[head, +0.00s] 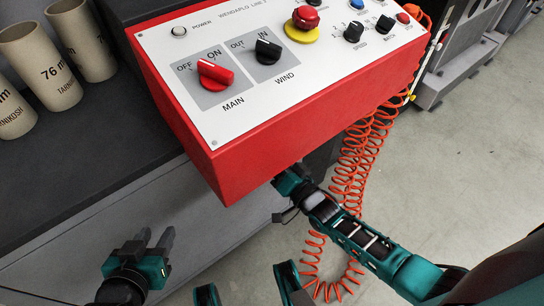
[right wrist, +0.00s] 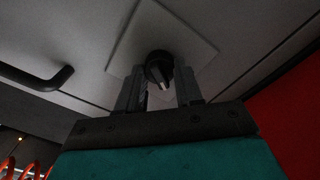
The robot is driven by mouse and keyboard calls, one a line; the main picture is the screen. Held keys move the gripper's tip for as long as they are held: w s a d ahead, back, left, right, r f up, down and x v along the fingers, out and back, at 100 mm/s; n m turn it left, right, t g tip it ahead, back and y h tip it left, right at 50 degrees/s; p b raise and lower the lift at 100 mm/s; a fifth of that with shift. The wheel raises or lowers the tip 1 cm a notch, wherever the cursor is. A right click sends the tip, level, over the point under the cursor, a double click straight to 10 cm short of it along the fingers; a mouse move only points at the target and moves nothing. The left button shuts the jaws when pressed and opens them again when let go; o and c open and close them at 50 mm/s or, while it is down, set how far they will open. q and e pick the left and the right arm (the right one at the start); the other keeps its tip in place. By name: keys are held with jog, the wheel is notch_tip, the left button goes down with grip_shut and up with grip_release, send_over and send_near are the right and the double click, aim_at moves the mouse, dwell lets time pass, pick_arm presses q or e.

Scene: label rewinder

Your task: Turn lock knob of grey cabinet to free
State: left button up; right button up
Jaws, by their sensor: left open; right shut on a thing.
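The grey cabinet (head: 205,225) has its front below the dark worktop, partly hidden by the red control box. In the right wrist view, its black lock knob (right wrist: 158,66) sits on a pale square plate (right wrist: 186,33). A light mark on the knob points toward the bottom of that picture. My right gripper (right wrist: 159,88) is shut on the knob, one finger on each side. In the head view, the knob and the right fingertips are hidden under the control box. My left gripper (head: 156,238) is open and empty in front of the cabinet, at lower left.
The red control box (head: 290,130), with its white panel of knobs and buttons, overhangs my right gripper. Orange coiled hoses (head: 350,180) hang beside my right arm. Cardboard cores (head: 50,70) stand on the worktop. A black handle (right wrist: 38,78) is left of the knob.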

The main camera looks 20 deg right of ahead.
pick_arm(q)
jog(key=shift+s+d+f+b, duration=0.1)
jog(key=shift+d+f+b, duration=0.2)
jog(key=shift+f+b, duration=0.45)
pick_arm(e)
jog(key=m, duration=1.1)
jog(key=shift+f, duration=0.1)
pick_arm(q)
jog(key=shift+r, duration=0.3)
pick_arm(e)
jog(key=shift+w+m, duration=0.1)
jog(key=shift+m, duration=0.3)
jog(key=o, duration=1)
jog(key=shift+o, duration=0.2)
